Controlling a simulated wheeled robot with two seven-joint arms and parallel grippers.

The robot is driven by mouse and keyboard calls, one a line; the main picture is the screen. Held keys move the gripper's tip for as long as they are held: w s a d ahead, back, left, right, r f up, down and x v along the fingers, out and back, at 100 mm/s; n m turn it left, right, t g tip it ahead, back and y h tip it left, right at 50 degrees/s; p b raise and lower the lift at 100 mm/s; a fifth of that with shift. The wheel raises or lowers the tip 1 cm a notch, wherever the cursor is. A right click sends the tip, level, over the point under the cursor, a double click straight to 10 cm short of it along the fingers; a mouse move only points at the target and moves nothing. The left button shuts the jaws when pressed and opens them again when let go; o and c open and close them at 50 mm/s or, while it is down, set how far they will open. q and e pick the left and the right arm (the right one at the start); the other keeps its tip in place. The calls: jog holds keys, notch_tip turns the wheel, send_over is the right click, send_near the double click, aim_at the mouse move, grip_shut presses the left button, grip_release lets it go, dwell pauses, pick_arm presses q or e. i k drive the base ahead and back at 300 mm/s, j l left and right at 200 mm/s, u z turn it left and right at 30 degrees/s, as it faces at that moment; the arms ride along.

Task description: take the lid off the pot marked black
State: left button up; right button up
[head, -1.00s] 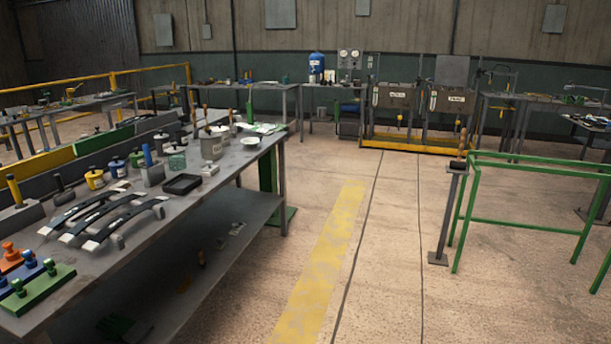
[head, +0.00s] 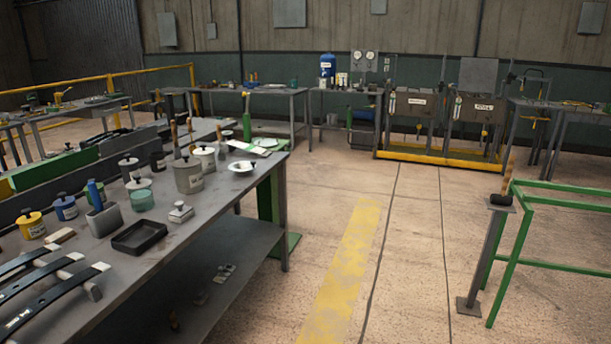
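Several lidded pots stand on the grey workbench (head: 215,218) at the left in the head view. They include a yellow pot (head: 32,226), a blue pot (head: 66,209), a grey pot with a dark knob (head: 129,168), a dark pot (head: 158,161), a large grey pot (head: 189,177) and a pale pot (head: 205,156). Some carry small labels, too small to read, so I cannot tell which is marked black. The yellow and blue pots have dark knobs on top. Neither of my grippers is in view.
A black tray (head: 139,237), a green mesh cup (head: 141,197), a white bowl (head: 242,167) and black leaf springs (head: 40,285) share the bench. A green frame (head: 515,245) and a post (head: 482,260) stand at right. The floor between, with a yellow stripe (head: 345,270), is clear.

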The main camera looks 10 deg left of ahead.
aim_at(186, 162)
jog(key=i+l+u, duration=0.1)
jog(key=i+u, duration=0.2)
jog(key=i, duration=0.2)
jog(key=i+l+u, duration=0.25)
jog(key=i, duration=0.2)
jog(key=i+l+u, duration=0.3)
jog(key=i, duration=0.15)
jog(key=i+l+u, duration=0.2)
jog(key=u, duration=0.2)
jog(key=i+l+u, duration=0.45)
jog(key=u, duration=0.3)
jog(key=i+l+u, duration=0.15)
jog(key=l+u, duration=0.55)
jog(key=l, duration=0.3)
jog(key=l+u, duration=0.3)
jog(key=l, duration=0.3)
jog(key=i, duration=0.05)
